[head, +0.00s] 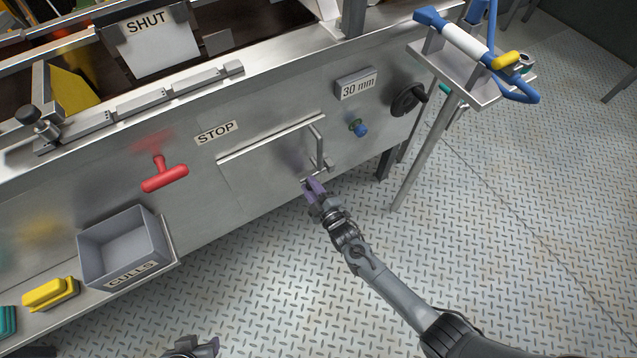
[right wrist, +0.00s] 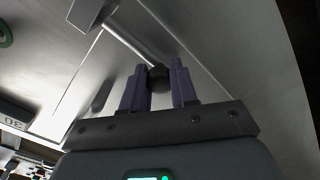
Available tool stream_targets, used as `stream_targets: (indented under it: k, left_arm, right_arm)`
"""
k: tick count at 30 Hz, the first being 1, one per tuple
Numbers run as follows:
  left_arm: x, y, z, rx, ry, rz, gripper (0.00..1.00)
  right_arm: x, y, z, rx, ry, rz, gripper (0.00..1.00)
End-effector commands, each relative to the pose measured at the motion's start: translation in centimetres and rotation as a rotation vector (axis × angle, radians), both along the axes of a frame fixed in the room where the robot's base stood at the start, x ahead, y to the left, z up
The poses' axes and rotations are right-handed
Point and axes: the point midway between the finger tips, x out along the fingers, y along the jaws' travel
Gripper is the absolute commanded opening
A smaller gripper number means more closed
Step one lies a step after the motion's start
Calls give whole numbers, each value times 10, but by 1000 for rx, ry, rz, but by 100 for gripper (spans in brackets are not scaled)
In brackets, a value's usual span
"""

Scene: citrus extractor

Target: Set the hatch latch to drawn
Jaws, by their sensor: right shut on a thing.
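The hatch (head: 262,172) is a flat steel panel in the machine's front, with a bar handle (head: 318,147) on its right. The hatch latch shows in the right wrist view as a thin metal rod (right wrist: 130,45) with a dark round knob (right wrist: 158,78); the rod runs to a metal block (right wrist: 90,12). My right gripper (head: 311,186) is at the hatch's lower right, its purple fingers (right wrist: 160,88) shut on the knob. In the head view the fingers hide the knob. My left gripper (head: 195,347) shows only partly at the bottom edge, away from the hatch; its jaws are unclear.
A red T-handle (head: 165,180) and a STOP label (head: 216,132) are left of the hatch. A blue knob (head: 358,128) and black handwheel (head: 408,99) are to the right. A grey CULLS bin (head: 122,250) stands on a shelf lower left. The floor in front is clear.

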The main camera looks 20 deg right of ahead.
Motion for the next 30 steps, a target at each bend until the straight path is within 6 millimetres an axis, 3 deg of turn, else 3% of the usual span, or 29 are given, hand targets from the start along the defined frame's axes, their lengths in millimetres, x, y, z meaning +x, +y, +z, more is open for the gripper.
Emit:
stream_targets:
  k: [8,9,13,23,30]
  left_arm:
    - [0,3,0,12,-1,-8,42]
    - [0,3,0,12,-1,-8,42]
    - [0,3,0,12,0,-8,42]
    - [0,1,2,5,0,-3,42]
    - [0,-1,18,-3,1,2,42]
  right_arm:
    - [-1,3,-2,-1,6,0,0]
    - [-1,3,-2,-1,6,0,34]
    - [-1,2,-2,-1,5,0,54]
    - [-2,2,0,-1,3,0,54]
    - [-26,-2,2,-1,6,1,54]
